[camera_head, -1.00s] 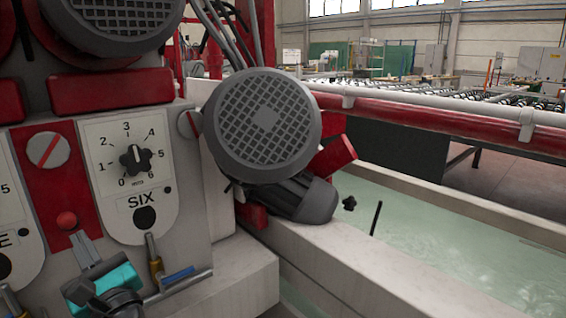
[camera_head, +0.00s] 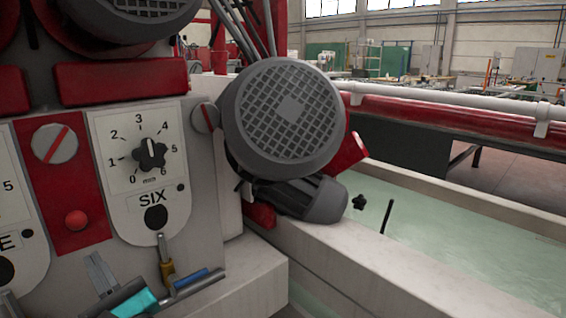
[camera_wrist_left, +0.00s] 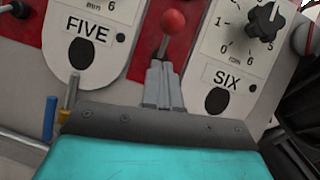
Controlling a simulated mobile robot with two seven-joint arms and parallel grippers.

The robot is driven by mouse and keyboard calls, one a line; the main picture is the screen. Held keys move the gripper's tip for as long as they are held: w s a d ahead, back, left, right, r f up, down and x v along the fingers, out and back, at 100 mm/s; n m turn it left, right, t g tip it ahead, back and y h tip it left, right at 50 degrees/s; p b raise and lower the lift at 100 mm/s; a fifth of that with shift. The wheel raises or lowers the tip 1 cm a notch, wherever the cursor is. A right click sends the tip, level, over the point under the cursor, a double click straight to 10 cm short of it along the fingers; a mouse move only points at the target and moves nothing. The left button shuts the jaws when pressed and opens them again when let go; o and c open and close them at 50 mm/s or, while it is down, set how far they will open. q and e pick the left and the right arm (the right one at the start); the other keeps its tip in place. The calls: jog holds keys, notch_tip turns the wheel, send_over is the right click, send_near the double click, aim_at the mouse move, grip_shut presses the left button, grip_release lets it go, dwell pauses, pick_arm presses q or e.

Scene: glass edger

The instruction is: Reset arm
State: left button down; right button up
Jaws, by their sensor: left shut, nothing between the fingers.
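My left gripper (camera_head: 97,264) is at the lower left of the head view, below the red button (camera_head: 76,220) on the machine's front panel. Its grey fingers are together with nothing between them, and part of its teal body (camera_head: 137,303) shows. In the left wrist view the shut fingers (camera_wrist_left: 162,68) point up the panel, just below the red button (camera_wrist_left: 173,21) in the picture. Whether they touch the panel, I cannot tell. My right gripper is not in view.
The SIX dial (camera_head: 150,154) is on the panel to the right of my gripper. A brass fitting (camera_head: 166,271) and a blue-handled valve (camera_head: 190,277) are close beside it. A large grey motor (camera_head: 285,118) juts out above a water trough (camera_head: 450,235).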

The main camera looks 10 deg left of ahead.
pick_arm(q)
jog(key=w+d+f+m+t+h+p, duration=0.1)
jog(key=d+f+m+t+h+p, duration=0.15)
jog(key=d+m+h, duration=0.6)
jog(key=d+f+m+t+h+p, duration=0.1)
jog(key=f+m+t+h, duration=0.2)
jog(key=m, duration=1.1)
jog(key=w+d+f+m+t+h+p, duration=0.1)
jog(key=d+m+t+h, duration=0.25)
jog(key=m+h, duration=0.65)
jog(key=s+d+f+m+g+p, duration=0.1)
jog(key=s+f+m+g, duration=0.4)
jog(key=f+m, duration=0.3)
jog(key=s+d+f+m+g+p, duration=0.2)
jog(key=s+f+m+g, duration=0.3)
jog(key=f+m, duration=0.3)
jog(key=s+m, duration=0.1)
jog(key=m, duration=0.3)
jog(key=shift+s+d+f+g, duration=0.2)
jog(key=shift+s+f+g, duration=0.05)
jog(key=shift+s+g, duration=0.1)
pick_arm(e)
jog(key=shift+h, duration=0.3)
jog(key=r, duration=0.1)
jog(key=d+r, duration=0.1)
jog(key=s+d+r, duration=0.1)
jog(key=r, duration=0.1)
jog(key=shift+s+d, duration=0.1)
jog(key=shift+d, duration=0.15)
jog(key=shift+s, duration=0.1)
